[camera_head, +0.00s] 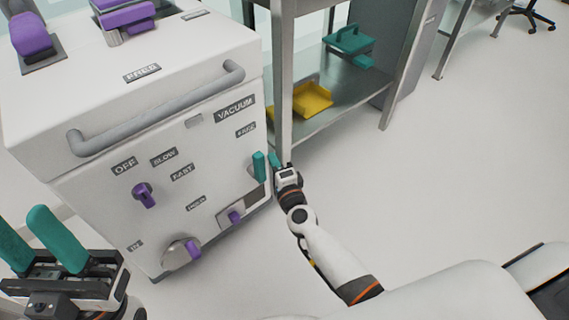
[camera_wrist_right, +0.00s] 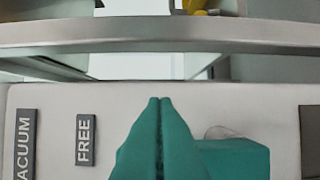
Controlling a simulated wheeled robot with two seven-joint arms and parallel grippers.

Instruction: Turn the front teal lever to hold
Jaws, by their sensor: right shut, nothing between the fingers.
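The front teal lever (camera_head: 259,167) stands roughly upright on the machine's front panel, near its right edge, under the VACUUM and FREE labels. In the right wrist view the teal lever (camera_wrist_right: 238,158) shows just right of my fingers, partly hidden by them; I cannot tell whether they touch. My right gripper (camera_head: 274,161) is at the panel's right edge, beside the lever. Its teal fingers (camera_wrist_right: 158,135) are shut together with nothing between them. My left gripper (camera_head: 35,240) is at the lower left, its two teal fingers apart and empty.
The white machine (camera_head: 85,200) has a grey bar handle (camera_head: 160,110) and purple knobs, including one by OFF (camera_head: 144,195). A metal shelf (camera_head: 350,95) with a yellow tray (camera_head: 312,98) and teal item (camera_head: 348,40) stands behind my right gripper.

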